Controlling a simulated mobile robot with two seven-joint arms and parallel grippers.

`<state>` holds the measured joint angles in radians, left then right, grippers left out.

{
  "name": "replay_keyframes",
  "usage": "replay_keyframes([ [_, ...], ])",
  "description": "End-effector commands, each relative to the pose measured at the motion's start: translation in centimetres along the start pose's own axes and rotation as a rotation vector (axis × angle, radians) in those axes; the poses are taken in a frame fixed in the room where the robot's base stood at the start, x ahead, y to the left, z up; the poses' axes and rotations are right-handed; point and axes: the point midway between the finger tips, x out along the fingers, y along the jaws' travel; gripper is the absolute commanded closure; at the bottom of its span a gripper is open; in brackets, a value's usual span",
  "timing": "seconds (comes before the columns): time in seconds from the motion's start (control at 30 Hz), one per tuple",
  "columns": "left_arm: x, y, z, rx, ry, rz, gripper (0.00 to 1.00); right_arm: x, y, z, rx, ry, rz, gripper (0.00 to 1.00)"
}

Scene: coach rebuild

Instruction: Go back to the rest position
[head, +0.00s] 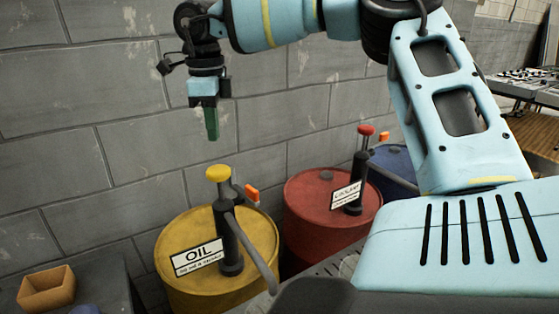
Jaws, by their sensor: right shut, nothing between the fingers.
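My right gripper (211,122) hangs in the air above the yellow oil drum, pointing down. Its green fingers are shut with nothing between them. The fingertips are apart from the yellow pump knob (218,174) below. My light blue right arm reaches across the top of the view from the right. My left gripper is not in the view.
A yellow drum (178,282) labelled OIL carries a black hand pump. A red drum (312,232) with a red-topped pump (366,131) and a blue drum (402,160) stand beside it. A grey block wall is behind. An orange-brown box (46,293) sits at lower left.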

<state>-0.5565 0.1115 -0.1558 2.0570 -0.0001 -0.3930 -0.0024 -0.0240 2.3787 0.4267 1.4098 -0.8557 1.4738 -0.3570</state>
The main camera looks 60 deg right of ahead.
Motion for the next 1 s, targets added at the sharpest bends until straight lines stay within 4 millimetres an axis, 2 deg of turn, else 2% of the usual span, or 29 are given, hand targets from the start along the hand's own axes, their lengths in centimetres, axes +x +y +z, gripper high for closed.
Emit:
replay_keyframes([
  [0.1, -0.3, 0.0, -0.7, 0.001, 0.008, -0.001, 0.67, -1.0, 0.0, 0.0, 0.000, 0.000, -0.002, 1.00],
  [0.67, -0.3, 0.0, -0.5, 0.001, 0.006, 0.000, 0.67, -0.9, 0.0, 0.0, 0.000, 0.001, 0.000, 1.00],
  [0.77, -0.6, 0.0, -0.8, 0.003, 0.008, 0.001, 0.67, -1.4, 0.1, -0.1, 0.000, -0.003, -0.002, 1.00],
  [0.87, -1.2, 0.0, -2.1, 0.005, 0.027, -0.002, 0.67, -3.4, 0.2, -0.3, 0.000, -0.019, -0.012, 1.00],
  [0.97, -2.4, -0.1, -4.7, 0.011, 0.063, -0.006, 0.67, -7.1, 0.5, -0.8, 0.000, -0.050, -0.030, 1.00],
  [1.0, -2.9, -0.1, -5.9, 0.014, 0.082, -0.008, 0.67, -8.9, 0.7, -1.1, 0.000, -0.066, -0.040, 1.00],
])
